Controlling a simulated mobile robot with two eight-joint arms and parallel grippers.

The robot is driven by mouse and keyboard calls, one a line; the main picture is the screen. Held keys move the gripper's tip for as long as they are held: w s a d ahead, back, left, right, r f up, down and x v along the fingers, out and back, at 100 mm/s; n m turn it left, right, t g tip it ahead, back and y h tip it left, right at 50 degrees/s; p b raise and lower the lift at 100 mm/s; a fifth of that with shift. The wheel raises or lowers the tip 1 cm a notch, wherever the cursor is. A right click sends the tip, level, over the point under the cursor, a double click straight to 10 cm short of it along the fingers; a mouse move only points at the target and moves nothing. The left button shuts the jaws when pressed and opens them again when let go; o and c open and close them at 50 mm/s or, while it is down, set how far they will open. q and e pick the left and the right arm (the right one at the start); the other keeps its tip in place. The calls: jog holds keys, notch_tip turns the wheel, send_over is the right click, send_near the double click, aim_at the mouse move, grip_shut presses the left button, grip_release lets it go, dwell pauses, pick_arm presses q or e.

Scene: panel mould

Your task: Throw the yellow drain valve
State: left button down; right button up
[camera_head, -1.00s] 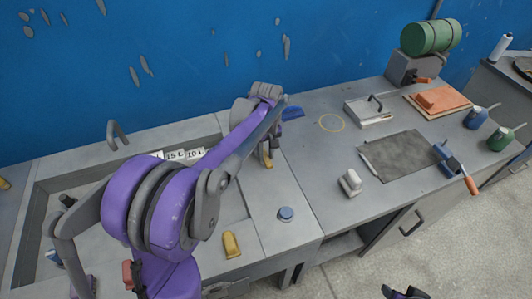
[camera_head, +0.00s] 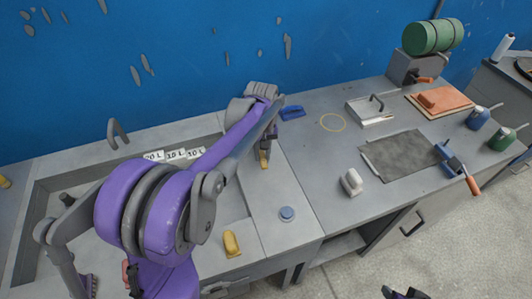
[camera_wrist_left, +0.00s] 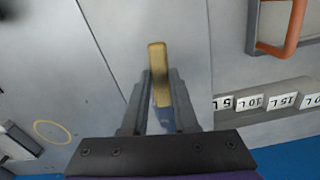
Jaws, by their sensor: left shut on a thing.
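The yellow drain valve handle (camera_wrist_left: 158,75) is a short yellow bar, upright between my left gripper's fingers in the left wrist view. In the head view, the yellow handle (camera_head: 264,160) shows below the fingertips, at the right edge of the sink. My left gripper (camera_wrist_left: 158,100) is shut on the handle; in the head view the left gripper (camera_head: 268,142) is partly hidden by its purple arm. The valve's body is hidden. A dark part of my right gripper (camera_head: 404,293) shows at the bottom edge; its jaws cannot be made out.
The sink (camera_head: 40,195) has volume labels (camera_head: 176,154) along its back wall. A yellow block (camera_head: 232,243) lies on the front rim. A dark mat (camera_head: 398,157) lies to the right.

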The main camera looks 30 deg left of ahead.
pick_arm(q)
jog(key=a+m, duration=0.1)
jog(key=s+a+m, duration=0.1)
jog(key=m, duration=0.1)
jog(key=a+m, duration=0.1)
jog(key=shift+s+b, duration=0.3)
jog(key=shift+s, duration=0.05)
jog(key=a+m, duration=0.1)
jog(key=m, duration=0.1)
jog(key=a+m, duration=0.1)
jog(key=m, duration=0.1)
jog(key=shift+s+a, duration=0.2)
jog(key=shift+a, duration=0.2)
jog(key=a+m, duration=0.1)
jog(key=m, duration=0.1)
jog(key=a+m, duration=0.2)
jog(key=shift+w, duration=0.35)
jog(key=shift+w+a+m, duration=0.35)
jog(key=shift+a+m, duration=0.25)
jog(key=shift+m, duration=0.45)
jog(key=shift+w+a+m, duration=0.35)
jog(key=shift+a+m, duration=0.25)
jog(key=shift+m, duration=0.45)
jog(key=c, duration=0.7)
grip_release()
